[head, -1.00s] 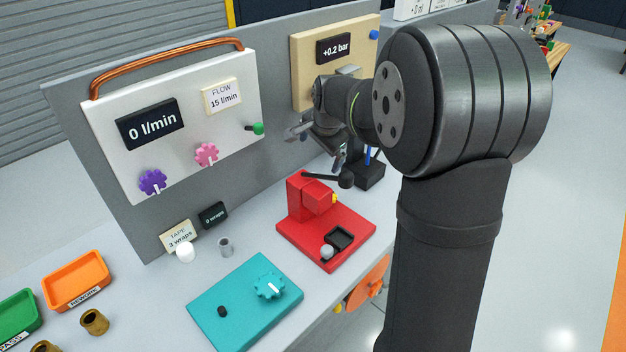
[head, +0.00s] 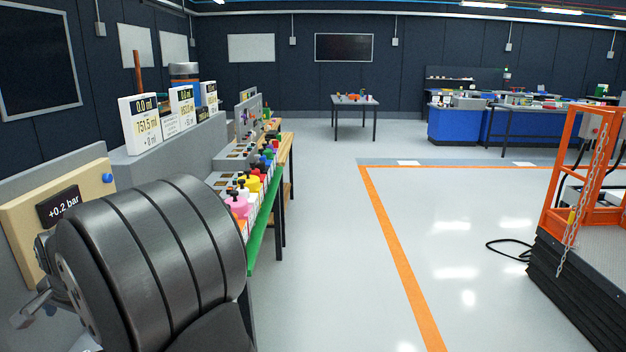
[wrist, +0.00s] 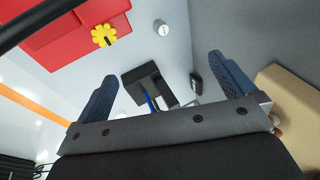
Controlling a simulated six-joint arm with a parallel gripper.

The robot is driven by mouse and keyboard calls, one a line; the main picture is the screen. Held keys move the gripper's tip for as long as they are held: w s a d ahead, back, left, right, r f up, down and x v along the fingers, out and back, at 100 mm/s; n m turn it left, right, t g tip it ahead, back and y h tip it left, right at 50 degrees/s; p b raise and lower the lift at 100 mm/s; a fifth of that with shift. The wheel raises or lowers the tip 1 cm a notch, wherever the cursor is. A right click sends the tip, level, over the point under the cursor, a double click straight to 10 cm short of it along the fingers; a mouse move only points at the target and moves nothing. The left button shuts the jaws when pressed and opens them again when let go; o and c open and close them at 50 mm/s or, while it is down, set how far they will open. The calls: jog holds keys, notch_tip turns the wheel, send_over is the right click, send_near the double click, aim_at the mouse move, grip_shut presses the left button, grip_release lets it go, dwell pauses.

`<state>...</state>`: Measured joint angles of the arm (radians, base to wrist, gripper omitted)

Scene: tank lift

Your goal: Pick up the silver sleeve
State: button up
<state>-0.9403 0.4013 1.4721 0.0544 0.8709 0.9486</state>
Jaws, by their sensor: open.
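My gripper (wrist: 161,70) is open and empty in the wrist view, its two dark blue fingers spread wide over the bench. A small pale grey cylinder (wrist: 161,28) stands at the top middle, beyond the fingertips. I cannot tell if this is the silver sleeve. The head view does not show the sleeve, as it faces away from most of the bench. Part of my gripper (head: 32,309) shows there at the lower left, near the pressure panel.
In the wrist view, a black block (wrist: 141,75) with a blue part lies between the fingers. A red fixture (wrist: 70,38) with a yellow knob (wrist: 103,35) is upper left. A grey board (wrist: 250,45) rises at right. In the head view, open floor (head: 320,240) lies right.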

jog(key=c, duration=1.1)
jog(key=a+f+n, duration=0.1)
jog(key=f+n, duration=0.2)
jog(key=n, duration=0.3)
jog(key=w+a+f+n, duration=0.1)
jog(key=f+n, duration=0.3)
jog(key=n, duration=0.2)
jog(key=w+a+f+n, duration=0.1)
jog(key=f+n, duration=0.3)
jog(key=n, duration=0.2)
jog(key=shift+w+a+g, duration=0.15)
jog(key=shift+a+g, duration=0.15)
jog(key=shift+a, duration=0.1)
jog(key=shift+w+a+x, duration=0.1)
jog(key=shift+x, duration=1.35)
jog(key=shift+w+a+x, duration=0.15)
jog(key=shift+x, duration=1.35)
